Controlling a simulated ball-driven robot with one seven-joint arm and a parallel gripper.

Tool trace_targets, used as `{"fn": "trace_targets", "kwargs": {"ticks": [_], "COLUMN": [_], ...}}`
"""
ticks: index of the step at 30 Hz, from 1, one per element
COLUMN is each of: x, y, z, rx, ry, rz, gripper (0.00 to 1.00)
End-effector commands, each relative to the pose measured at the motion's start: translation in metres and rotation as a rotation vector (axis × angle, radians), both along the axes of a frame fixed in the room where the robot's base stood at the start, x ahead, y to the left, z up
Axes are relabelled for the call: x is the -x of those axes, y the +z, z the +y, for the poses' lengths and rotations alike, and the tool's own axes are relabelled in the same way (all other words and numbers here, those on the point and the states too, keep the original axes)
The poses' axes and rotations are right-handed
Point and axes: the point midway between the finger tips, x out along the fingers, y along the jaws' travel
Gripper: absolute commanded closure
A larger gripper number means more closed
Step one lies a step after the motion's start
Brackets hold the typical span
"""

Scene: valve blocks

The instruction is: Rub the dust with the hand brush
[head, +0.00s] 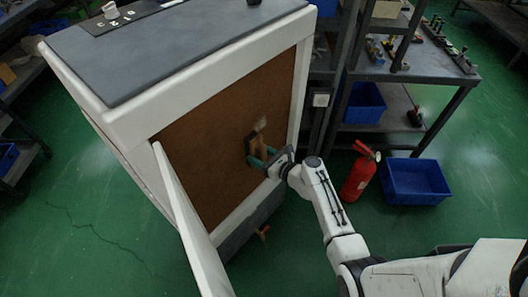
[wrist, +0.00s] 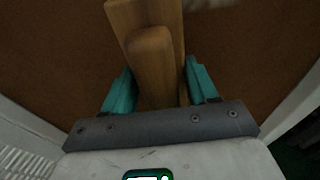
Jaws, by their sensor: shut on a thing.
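The hand brush has a wooden handle (wrist: 152,62) that stands between the teal fingers of my gripper (wrist: 157,85) in the wrist view. In the head view my gripper (head: 263,159) is shut on the brush (head: 256,143), close against the brown panel (head: 205,145) of a white cabinet. A small pale patch (head: 260,124), which looks like dust, shows on the panel just above the brush. The bristles are hidden or too small to make out, so I cannot tell whether they touch the panel.
A white door (head: 183,220) stands open at the cabinet's lower left. A red fire extinguisher (head: 360,174) and a blue bin (head: 416,181) are on the green floor right of my arm. A metal workbench (head: 425,72) is behind them. Open floor lies left of the cabinet.

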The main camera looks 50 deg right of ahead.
Motion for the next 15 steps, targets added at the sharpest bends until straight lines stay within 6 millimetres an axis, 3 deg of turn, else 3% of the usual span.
{"fn": "trace_targets", "kwargs": {"ticks": [6,15], "x": [-0.002,-0.002], "y": [0.001,0.012], "z": [0.016,0.017], "rx": [0.001,0.003], "ry": [0.002,0.001], "rz": [-0.001,-0.003], "gripper": [0.66,0.66]}}
